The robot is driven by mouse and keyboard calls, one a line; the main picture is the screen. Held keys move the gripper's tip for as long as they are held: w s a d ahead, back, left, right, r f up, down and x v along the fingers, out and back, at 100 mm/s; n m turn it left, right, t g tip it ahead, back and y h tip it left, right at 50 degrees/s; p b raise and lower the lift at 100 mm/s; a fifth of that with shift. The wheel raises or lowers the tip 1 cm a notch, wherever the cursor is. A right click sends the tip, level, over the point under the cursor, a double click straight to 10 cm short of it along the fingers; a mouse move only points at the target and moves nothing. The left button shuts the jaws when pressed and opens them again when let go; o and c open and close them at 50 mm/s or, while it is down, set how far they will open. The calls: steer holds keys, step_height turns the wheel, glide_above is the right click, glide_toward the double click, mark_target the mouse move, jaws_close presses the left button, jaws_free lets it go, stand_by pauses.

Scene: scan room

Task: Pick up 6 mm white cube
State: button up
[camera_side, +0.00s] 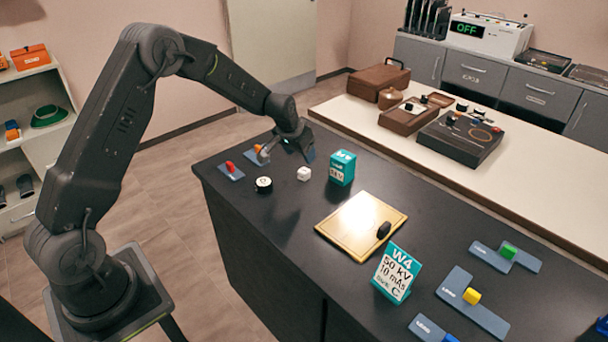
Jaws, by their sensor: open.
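A small white cube (304,173) rests on the dark bench top, near the far left end. My gripper (288,154) is above the bench, just behind and up-left of the cube in the picture. It is open, and the cube lies outside its jaws. The fingertips are small and dark here, so their exact height above the bench is hard to judge.
A black round item with a white top (264,185) stands left of the cube. Red (230,166) and orange (261,149) pieces sit on blue mats nearby. A teal box (342,167) stands right, before a wooden board (338,229) and a W4 sign (397,272).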

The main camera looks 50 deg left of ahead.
mark_target(306, 169)
steer(key=x, duration=0.3)
steer(key=shift+f, duration=0.15)
steer(key=shift+a+x, duration=0.2)
steer(key=shift+x, duration=1.15)
steer(key=shift+a+x, duration=0.2)
steer(key=shift+x, duration=1.2)
steer(key=shift+s, duration=0.1)
steer(key=c, duration=1)
